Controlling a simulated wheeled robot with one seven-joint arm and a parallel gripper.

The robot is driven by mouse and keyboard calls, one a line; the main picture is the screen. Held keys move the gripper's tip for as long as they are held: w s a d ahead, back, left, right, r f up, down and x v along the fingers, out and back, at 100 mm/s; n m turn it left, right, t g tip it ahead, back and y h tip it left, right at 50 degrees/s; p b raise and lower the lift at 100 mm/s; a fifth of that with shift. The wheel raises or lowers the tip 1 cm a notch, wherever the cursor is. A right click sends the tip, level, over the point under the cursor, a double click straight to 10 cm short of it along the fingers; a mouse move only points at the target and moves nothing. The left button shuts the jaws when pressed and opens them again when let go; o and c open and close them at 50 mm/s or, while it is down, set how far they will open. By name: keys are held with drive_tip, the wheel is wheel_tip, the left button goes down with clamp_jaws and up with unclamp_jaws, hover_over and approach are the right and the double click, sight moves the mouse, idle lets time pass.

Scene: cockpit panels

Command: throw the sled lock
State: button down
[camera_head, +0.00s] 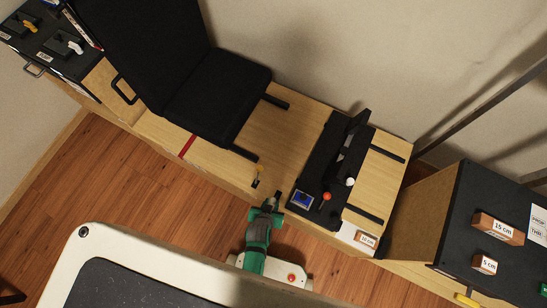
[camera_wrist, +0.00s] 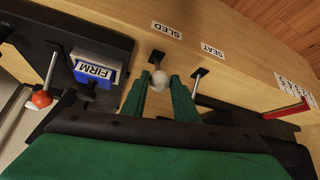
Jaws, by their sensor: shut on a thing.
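The sled lock is a small lever with a pale grey ball knob (camera_wrist: 160,80), at a dark slot by the SLED label (camera_wrist: 166,30) on the wooden panel. My gripper (camera_wrist: 160,92) has its two green fingers on either side of this knob and is shut on it. In the head view my gripper (camera_head: 270,205) is at the front edge of the wooden base and hides the knob. A second lever, the seat lever (camera_wrist: 196,84), stands to the right by the SEAT label (camera_wrist: 212,50), outside the fingers.
A black console with a blue FIRM block (camera_wrist: 95,70) and a red-knobbed lever (camera_wrist: 41,98) lies left of the fingers. A red marker (camera_wrist: 288,110) is at the right. The black seat (camera_head: 215,95) stands on the wooden base (camera_head: 155,125). Wood floor is open at the left.

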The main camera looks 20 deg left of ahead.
drive_tip(key=shift+s+a+f, duration=0.2)
drive_tip(key=shift+s, duration=0.2)
drive_tip(key=shift+s+a+f, duration=0.15)
drive_tip(key=shift+s+f, duration=0.05)
drive_tip(key=shift+s, duration=0.15)
drive_tip(key=c, duration=1.4)
unclamp_jaws()
drive_tip(key=shift+c, duration=0.2)
drive_tip(key=shift+w+d+r, duration=0.15)
drive_tip(key=shift+w+r, duration=0.1)
drive_tip(key=shift+w, duration=0.05)
drive_tip(key=v, duration=1)
drive_tip(key=shift+s+r, duration=0.25)
drive_tip(key=shift+s, duration=0.05)
drive_tip(key=s+d+r+t, duration=0.1)
drive_tip(key=d+r+t, duration=0.1)
drive_tip(key=r, duration=0.8)
drive_tip(key=s+d+r+t, duration=0.1)
drive_tip(key=d+r+t, duration=0.2)
drive_tip(key=r, duration=0.7)
drive_tip(key=s+d+r+t, duration=0.1)
drive_tip(key=d+r+t, duration=0.1)
drive_tip(key=r, duration=0.9)
drive_tip(key=shift+d+m+t, duration=0.4)
drive_tip(key=shift+t, duration=0.3)
